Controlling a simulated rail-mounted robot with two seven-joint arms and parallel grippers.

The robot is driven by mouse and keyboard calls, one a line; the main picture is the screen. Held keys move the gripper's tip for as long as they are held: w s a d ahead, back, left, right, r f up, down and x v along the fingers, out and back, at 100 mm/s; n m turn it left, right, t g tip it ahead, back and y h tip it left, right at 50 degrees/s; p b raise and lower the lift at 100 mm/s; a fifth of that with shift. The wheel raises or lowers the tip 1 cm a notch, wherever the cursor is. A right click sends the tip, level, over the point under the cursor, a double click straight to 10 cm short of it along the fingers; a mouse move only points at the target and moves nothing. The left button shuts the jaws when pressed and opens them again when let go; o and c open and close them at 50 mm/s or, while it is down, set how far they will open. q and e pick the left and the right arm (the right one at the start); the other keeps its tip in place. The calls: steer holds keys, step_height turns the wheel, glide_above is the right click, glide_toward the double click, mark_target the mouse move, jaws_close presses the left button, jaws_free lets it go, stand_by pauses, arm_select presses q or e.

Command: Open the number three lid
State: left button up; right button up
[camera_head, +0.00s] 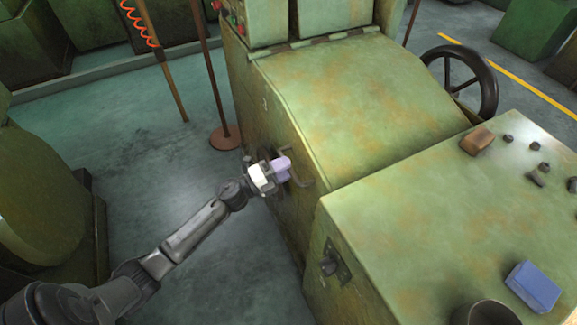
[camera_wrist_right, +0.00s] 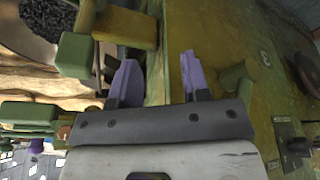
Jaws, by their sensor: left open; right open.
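A worn green machine carries a small mark 3 (camera_head: 264,103) on its side, next to a broad sloping green lid (camera_head: 350,95). A bracket-shaped handle (camera_head: 302,172) sticks out from the machine's side below the lid's edge. My left gripper (camera_head: 282,168), with lilac fingers, is open beside this handle; I cannot tell whether it touches. The lid lies down against the machine. My right gripper (camera_wrist_right: 158,80) is out of the head view. In the right wrist view it is open with nothing between its fingers, and a mark 3 (camera_wrist_right: 265,58) shows on a green surface to its right.
A lower green top (camera_head: 430,215) at the right bears a blue block (camera_head: 533,286), a brown block (camera_head: 477,140) and several small dark parts. A black handwheel (camera_head: 488,85) stands behind. A post with a round base (camera_head: 225,138) is on the floor, which is open at the left.

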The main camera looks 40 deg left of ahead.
arm_select(q)
steer(key=shift+w+d+r, duration=0.15)
steer(key=shift+w+d, duration=0.1)
steer(key=shift+w, duration=0.4)
steer(key=shift+c, duration=0.4)
jaws_close()
